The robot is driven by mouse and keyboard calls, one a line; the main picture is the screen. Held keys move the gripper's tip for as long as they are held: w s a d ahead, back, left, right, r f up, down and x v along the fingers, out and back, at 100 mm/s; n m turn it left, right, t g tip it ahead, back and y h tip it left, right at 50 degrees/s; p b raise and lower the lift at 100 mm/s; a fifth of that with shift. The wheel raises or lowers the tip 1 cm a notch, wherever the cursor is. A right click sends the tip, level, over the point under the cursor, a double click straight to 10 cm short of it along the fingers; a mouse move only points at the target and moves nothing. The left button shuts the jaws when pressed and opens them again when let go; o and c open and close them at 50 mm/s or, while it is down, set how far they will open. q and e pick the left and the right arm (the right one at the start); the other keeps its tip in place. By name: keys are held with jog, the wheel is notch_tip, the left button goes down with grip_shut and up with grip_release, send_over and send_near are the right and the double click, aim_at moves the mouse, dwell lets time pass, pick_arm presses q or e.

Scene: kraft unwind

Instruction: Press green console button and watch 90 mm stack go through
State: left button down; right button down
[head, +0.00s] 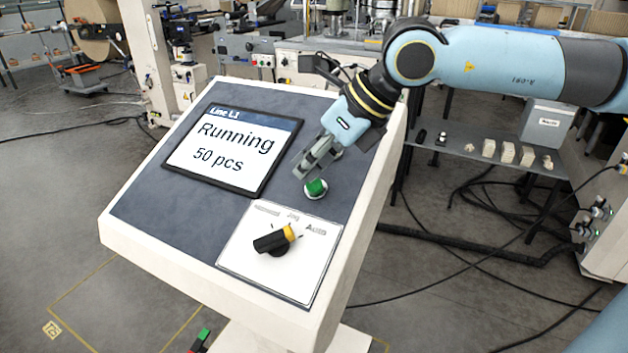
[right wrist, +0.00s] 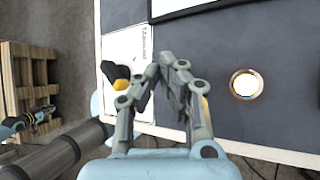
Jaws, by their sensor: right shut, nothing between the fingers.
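The green console button (head: 316,187) sits in a pale ring on the sloped dark panel of the console (head: 150,205). The screen (head: 232,148) reads "Line L1", "Running", "50 pcs". No stack can be made out.
A black and yellow selector knob (head: 274,240) sits on a white plate below the button, near "Auto". A grey bench (head: 465,150) with small blocks stands behind at right. Cables (head: 480,215) lie on the floor there. Machines stand behind the console.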

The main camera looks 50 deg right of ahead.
jog(key=r+p, duration=0.1)
jog(key=a+r, duration=0.1)
jog(key=r, duration=0.1)
jog(key=a+r+p, duration=0.1)
jog(key=shift+s+r+p, duration=0.3)
jog(key=shift+p, duration=0.05)
